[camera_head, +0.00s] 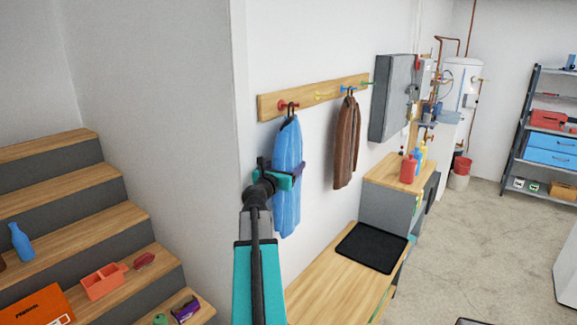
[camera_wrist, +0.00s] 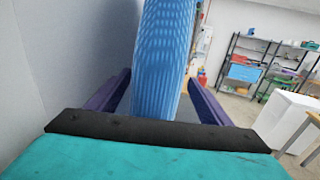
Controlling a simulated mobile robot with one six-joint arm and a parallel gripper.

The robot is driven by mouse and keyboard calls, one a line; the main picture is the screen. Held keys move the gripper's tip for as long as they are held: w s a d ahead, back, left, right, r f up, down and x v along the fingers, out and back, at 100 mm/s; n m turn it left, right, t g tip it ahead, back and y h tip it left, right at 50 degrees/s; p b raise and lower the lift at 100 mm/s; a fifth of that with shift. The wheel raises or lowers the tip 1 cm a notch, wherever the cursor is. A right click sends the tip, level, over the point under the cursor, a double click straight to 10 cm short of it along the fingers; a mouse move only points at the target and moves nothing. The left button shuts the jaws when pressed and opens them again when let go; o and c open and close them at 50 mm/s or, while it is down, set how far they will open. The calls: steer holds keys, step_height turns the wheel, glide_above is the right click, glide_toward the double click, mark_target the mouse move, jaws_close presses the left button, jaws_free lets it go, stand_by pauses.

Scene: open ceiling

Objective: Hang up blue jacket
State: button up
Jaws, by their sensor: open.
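The blue jacket (camera_head: 287,146) hangs straight down against the wall at the left end of the wooden hook rail (camera_head: 312,97). Its dark loop (camera_head: 291,111) is at the red peg (camera_head: 284,105) and appears to hang on it. My gripper (camera_head: 290,176) is at the jacket's middle height. In the wrist view the jacket (camera_wrist: 163,50) fills the space between my purple fingers (camera_wrist: 160,88), which stand apart on either side of it. The jacket's lower part is hidden there by my gripper's body.
A brown jacket (camera_head: 346,142) hangs from the blue peg (camera_head: 348,89). A grey wall cabinet (camera_head: 392,98) is right of the rail. A wooden bench (camera_head: 322,287) with a black mat (camera_head: 371,247) stands below. Stairs (camera_head: 120,216) with several items are left, beyond a wall corner.

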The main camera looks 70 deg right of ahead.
steer(key=a+b, duration=0.4)
steer(key=a, duration=0.6)
steer(key=shift+a, duration=0.15)
steer(key=shift+a+f+b, duration=0.1)
steer(key=shift+b, duration=0.25)
steer(key=a+b, duration=0.1)
steer(key=b, duration=0.3)
steer(key=shift+a, duration=0.25)
steer(key=shift+a+b, duration=0.35)
steer(key=shift+b, duration=0.45)
steer(key=shift+s, duration=0.1)
